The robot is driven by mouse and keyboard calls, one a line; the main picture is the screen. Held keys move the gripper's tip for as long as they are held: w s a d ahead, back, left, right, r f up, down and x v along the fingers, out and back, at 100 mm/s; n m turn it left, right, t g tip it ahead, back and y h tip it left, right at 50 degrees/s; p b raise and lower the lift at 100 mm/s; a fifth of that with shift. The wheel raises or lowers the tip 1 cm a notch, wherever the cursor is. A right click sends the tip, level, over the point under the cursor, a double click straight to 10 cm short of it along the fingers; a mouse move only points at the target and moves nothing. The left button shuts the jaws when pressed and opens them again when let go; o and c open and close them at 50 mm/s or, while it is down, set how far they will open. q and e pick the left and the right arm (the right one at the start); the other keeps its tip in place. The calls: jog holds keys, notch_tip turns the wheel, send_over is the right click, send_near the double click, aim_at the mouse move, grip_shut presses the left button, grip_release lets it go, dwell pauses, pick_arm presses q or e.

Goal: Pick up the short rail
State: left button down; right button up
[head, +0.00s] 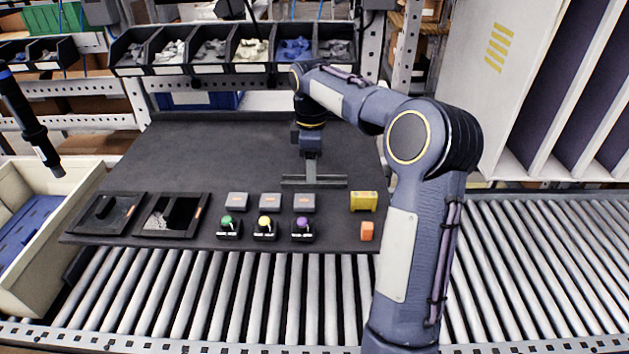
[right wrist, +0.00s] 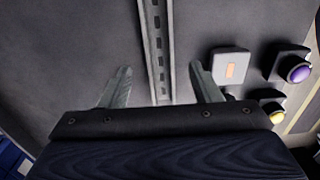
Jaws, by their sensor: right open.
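The short rail (head: 333,182) is a grey slotted metal strip lying on the dark mat, left to right in the head view. In the right wrist view the rail (right wrist: 157,50) runs lengthwise between my two fingers, with a gap on each side. My right gripper (head: 312,178) points down over the middle of the rail. In the right wrist view my right gripper (right wrist: 160,84) is open and empty, its fingers apart on either side of the rail. Whether the fingertips reach down to the mat cannot be told. My left gripper is not in view.
Green, yellow and purple button units (head: 265,230) and several grey boxes stand in front of the rail. A yellow block (head: 364,201) and an orange block (head: 367,231) sit to the right. A dark screwdriver (head: 32,125) hangs at left. The mat (head: 220,150) behind left is clear.

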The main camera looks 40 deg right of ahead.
notch_tip(320, 180, down, 3)
jog(key=shift+f, duration=0.15)
jog(key=shift+c, duration=0.3)
jog(key=c, duration=1.1)
